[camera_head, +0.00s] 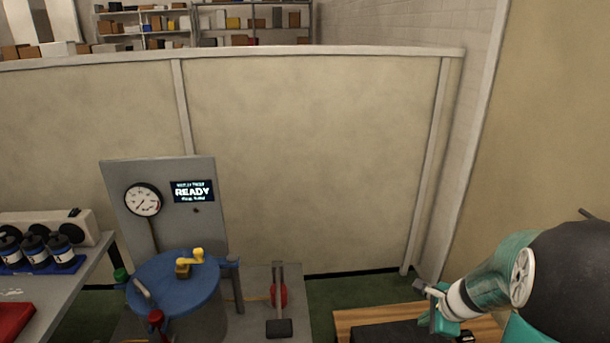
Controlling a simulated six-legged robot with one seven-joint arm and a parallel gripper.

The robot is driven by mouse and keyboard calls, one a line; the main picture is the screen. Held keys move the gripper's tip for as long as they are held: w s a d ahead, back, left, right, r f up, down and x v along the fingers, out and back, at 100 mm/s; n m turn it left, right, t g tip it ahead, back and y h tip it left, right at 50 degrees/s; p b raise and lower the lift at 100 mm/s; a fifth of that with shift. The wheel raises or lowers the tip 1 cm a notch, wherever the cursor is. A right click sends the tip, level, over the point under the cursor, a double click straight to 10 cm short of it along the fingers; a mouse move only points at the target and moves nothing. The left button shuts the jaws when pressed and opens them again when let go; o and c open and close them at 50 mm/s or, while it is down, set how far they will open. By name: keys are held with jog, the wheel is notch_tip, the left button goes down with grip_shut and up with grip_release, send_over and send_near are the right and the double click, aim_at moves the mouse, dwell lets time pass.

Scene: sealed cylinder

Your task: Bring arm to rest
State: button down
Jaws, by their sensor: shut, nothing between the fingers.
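My gripper (429,292) is at the lower right, at the end of my teal, white and black arm. It looks small and is shut, with nothing held. It hangs above or in front of a wooden surface (365,318); the exact gap cannot be told. The sealed cylinder (160,288) stands at the lower left, with a blue round lid and a yellow part (190,262) on top. My gripper is well to the right of it and apart from it.
A grey panel (160,225) with a round gauge (143,199) and a display (193,191) reading READY stands behind the cylinder. A table at left holds several dark bottles (35,250) and a red item (12,322). A black object (392,332) lies on the wooden surface. A partition wall (310,160) closes the back.

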jog(key=s+a+r+n, duration=0.6)
jog(key=a+r+n, duration=0.5)
jog(key=a+r, duration=0.15)
jog(key=s+a+r+n+h, duration=0.1)
jog(key=s+a+r+n, duration=0.1)
jog(key=s+r+n, duration=0.2)
jog(key=s+a+r+n+h, duration=0.1)
jog(key=s+a+r+n, duration=0.1)
jog(key=s+n, duration=0.4)
jog(key=shift+s+a+r+t, duration=0.3)
jog(key=shift+s+r+t, duration=0.1)
jog(key=shift+s+r, duration=0.65)
jog(key=shift+s+f, duration=0.1)
jog(key=shift+f, duration=0.05)
